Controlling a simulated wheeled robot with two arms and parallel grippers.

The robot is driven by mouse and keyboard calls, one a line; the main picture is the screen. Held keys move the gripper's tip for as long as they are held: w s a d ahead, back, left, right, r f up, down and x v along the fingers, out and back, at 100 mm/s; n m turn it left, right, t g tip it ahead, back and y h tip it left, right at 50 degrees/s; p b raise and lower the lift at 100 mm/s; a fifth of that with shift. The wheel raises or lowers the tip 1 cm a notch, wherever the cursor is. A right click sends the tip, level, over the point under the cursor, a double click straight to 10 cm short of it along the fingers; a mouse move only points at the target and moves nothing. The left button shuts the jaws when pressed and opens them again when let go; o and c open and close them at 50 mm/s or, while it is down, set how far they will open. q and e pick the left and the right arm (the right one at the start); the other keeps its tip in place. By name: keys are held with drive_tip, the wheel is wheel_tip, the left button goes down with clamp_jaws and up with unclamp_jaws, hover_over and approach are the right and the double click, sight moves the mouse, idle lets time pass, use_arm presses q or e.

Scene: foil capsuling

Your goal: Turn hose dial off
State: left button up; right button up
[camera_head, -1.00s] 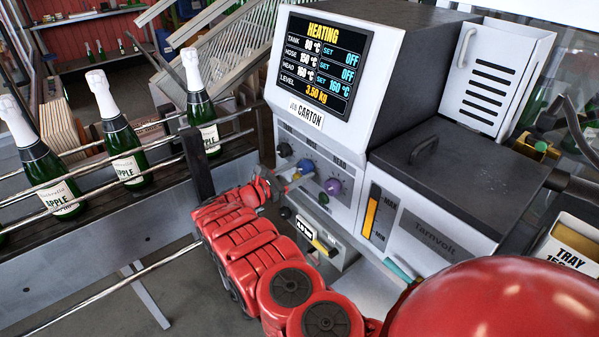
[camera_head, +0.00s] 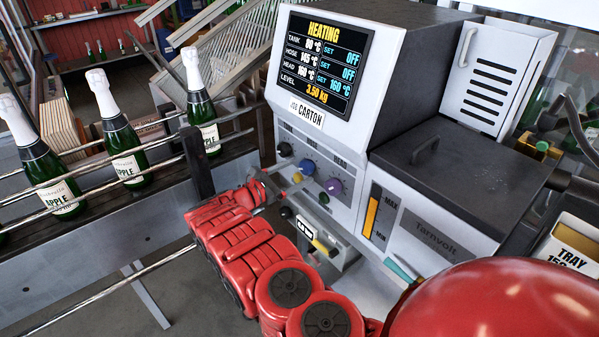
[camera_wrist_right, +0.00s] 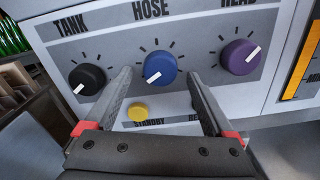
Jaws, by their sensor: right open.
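The blue hose dial (camera_head: 307,167) sits on the grey front panel of the machine, under the display. In the right wrist view the blue dial (camera_wrist_right: 161,67) sits under the HOSE label, its white pointer aimed down and left. My right gripper (camera_wrist_right: 160,76) is open, with one finger on either side of the dial in that view and nothing held. In the head view my right gripper (camera_head: 280,186) is just left of and below the dial, apart from it. The display (camera_head: 321,65) reads HOSE 145 °C, SET OFF. My left gripper is not in view.
The black tank dial (camera_wrist_right: 87,78) is left of the blue dial and the purple head dial (camera_wrist_right: 240,57) is right of it. A yellow button (camera_wrist_right: 138,112) sits below. Bottles (camera_head: 122,141) stand behind rails at the left.

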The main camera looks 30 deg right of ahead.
drive_tip(key=s+a+b, duration=0.1)
drive_tip(key=a+b, duration=0.2)
drive_tip(key=a, duration=1.2)
drive_tip(key=shift+s+a, duration=0.15)
drive_tip(key=shift+a, duration=0.25)
